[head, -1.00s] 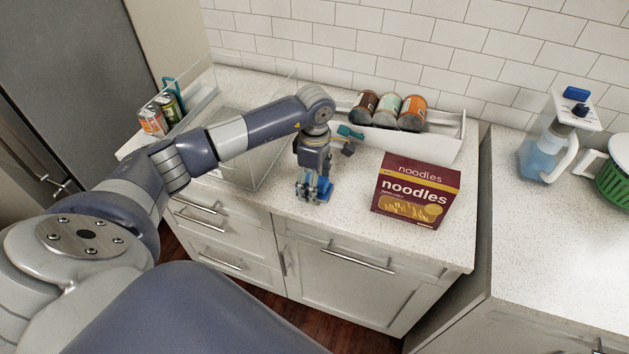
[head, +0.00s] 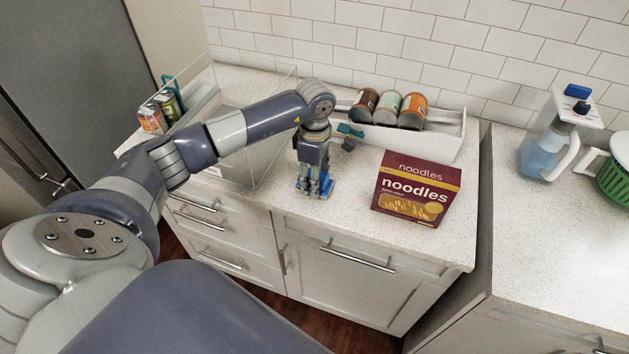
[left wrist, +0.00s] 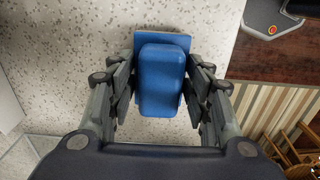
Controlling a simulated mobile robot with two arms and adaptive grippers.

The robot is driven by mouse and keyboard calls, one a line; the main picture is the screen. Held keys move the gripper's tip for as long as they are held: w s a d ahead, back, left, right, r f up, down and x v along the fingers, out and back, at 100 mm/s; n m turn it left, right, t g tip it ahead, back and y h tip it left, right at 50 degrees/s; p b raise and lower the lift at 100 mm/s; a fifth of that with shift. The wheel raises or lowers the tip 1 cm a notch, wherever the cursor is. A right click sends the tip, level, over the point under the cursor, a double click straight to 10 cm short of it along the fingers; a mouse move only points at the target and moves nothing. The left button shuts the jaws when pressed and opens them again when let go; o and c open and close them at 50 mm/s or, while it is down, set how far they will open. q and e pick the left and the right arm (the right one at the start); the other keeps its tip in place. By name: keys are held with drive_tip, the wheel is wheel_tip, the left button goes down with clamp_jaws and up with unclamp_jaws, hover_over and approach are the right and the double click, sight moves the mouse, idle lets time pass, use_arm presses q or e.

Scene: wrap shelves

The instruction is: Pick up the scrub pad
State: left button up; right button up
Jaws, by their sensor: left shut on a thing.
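The scrub pad (left wrist: 161,80) is blue, with a raised block on a flatter base, and lies at the counter's front edge. In the head view only a little of the blue scrub pad (head: 326,187) shows beside the fingers. My left gripper (head: 315,190) points down over it. In the left wrist view the fingers of my left gripper (left wrist: 160,100) stand on both sides of the pad and are shut on it. The pad appears at counter height; whether it touches the counter is hard to tell. My right gripper is not in view.
A noodles box (head: 416,190) stands on the counter right of the gripper. Behind is a white tray (head: 440,146) holding several cans. A clear bin (head: 247,179) is left of the gripper.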

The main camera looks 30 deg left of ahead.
use_arm(q)
wheel_tip(320, 180, up, 2)
drive_tip(key=shift+w+r+b, duration=0.1)
drive_tip(key=shift+r+b, duration=0.1)
drive_tip(key=shift+b, duration=0.65)
drive_tip(key=s+d+r+b, duration=0.1)
drive_tip(key=s+d+b, duration=0.3)
drive_tip(key=s+d, duration=0.7)
drive_tip(key=shift+d+r, duration=0.35)
drive_tip(key=shift+d, duration=0.1)
drive_tip(key=o, duration=0.5)
drive_tip(key=c, duration=0.4)
